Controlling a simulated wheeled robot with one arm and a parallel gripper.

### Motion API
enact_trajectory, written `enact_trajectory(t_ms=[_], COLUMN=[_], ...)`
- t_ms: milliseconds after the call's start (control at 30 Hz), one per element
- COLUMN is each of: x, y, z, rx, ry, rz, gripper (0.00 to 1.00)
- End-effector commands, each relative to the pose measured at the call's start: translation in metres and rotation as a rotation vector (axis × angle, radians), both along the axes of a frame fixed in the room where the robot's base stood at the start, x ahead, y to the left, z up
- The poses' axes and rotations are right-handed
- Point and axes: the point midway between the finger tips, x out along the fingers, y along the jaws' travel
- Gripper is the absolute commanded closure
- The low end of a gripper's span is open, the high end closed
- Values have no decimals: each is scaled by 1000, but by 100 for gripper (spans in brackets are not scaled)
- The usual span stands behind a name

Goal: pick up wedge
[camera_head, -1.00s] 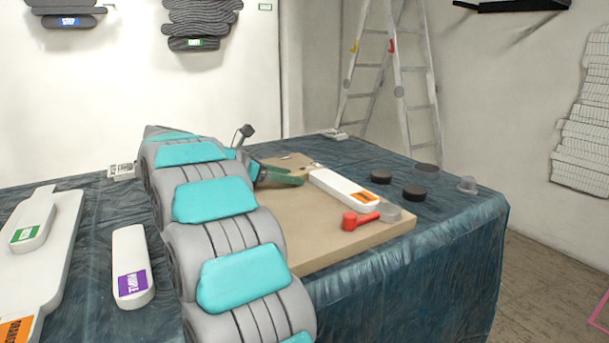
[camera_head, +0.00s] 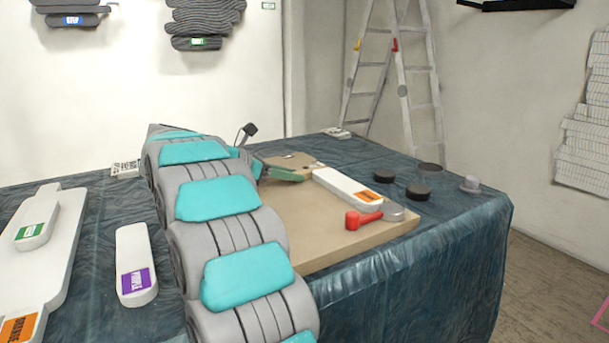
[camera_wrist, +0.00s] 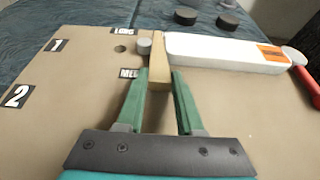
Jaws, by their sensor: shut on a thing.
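The wedge (camera_wrist: 160,58) is a narrow tan wooden piece, seen at the top middle of the wrist view. My gripper (camera_wrist: 160,80) has two green fingers, one on each side of the wedge's near end, and is shut on it. The wedge is over the tan board (camera_wrist: 80,90); I cannot tell whether it touches the board. In the head view, my gripper (camera_head: 285,174) is over the far left part of the board, and the wedge cannot be made out there.
A white block with an orange label (camera_wrist: 225,52) lies right of the wedge. A grey cylinder (camera_wrist: 144,47) stands close on its left. Black discs (camera_head: 385,175) are on the blue-covered table beyond.

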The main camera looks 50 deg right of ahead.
Motion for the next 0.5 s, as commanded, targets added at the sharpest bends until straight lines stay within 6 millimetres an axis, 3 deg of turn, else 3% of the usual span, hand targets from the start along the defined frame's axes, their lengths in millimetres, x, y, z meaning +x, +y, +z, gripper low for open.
enact_trajectory(t_ms=[267, 500], x=[1, 2], y=[0, 1], z=[5, 23], rx=[0, 0], ry=[-4, -4], rz=[1, 3], gripper=[100, 100])
